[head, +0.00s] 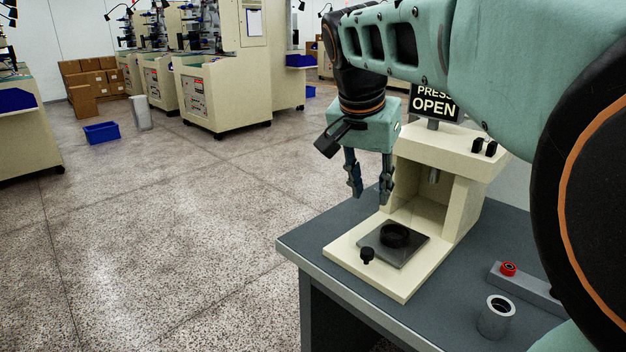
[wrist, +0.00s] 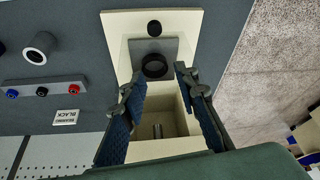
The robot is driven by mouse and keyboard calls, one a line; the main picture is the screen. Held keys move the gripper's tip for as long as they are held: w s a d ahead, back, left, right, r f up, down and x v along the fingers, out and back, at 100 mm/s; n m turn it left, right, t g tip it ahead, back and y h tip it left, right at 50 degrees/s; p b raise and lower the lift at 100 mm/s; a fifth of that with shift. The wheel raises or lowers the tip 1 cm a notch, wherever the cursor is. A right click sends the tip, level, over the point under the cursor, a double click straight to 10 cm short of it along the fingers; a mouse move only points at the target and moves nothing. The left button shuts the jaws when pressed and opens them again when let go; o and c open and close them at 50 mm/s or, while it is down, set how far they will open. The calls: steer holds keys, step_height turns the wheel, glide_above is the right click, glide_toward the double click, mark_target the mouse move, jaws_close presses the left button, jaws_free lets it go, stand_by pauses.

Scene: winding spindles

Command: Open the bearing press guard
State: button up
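The cream bearing press (head: 440,150) stands on a grey table. Its sign (head: 436,102) reads "OPEN" below a partly hidden "PRESS". Its front looks uncovered, and I cannot make out a separate guard panel. A dark plate with a black ring (head: 394,235) lies on its base. A black knob (head: 367,255) stands at the base's front edge; it also shows in the wrist view (wrist: 154,27). My gripper (head: 370,194) is open and empty, above and in front of the press opening. In the wrist view its fingers (wrist: 160,76) spread on either side of the opening.
A grey hollow cylinder (head: 495,317) stands right of the press. A grey rail (wrist: 25,90) holds blue, black and red bearings, beside a "BLACK" label (wrist: 66,117).

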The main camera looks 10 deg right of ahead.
steer(key=p+v, duration=0.4)
steer(key=v, duration=0.3)
steer(key=shift+r+p, duration=0.15)
steer(key=shift+p, duration=0.15)
steer(key=shift+s+a, duration=0.1)
stand_by(0.6)
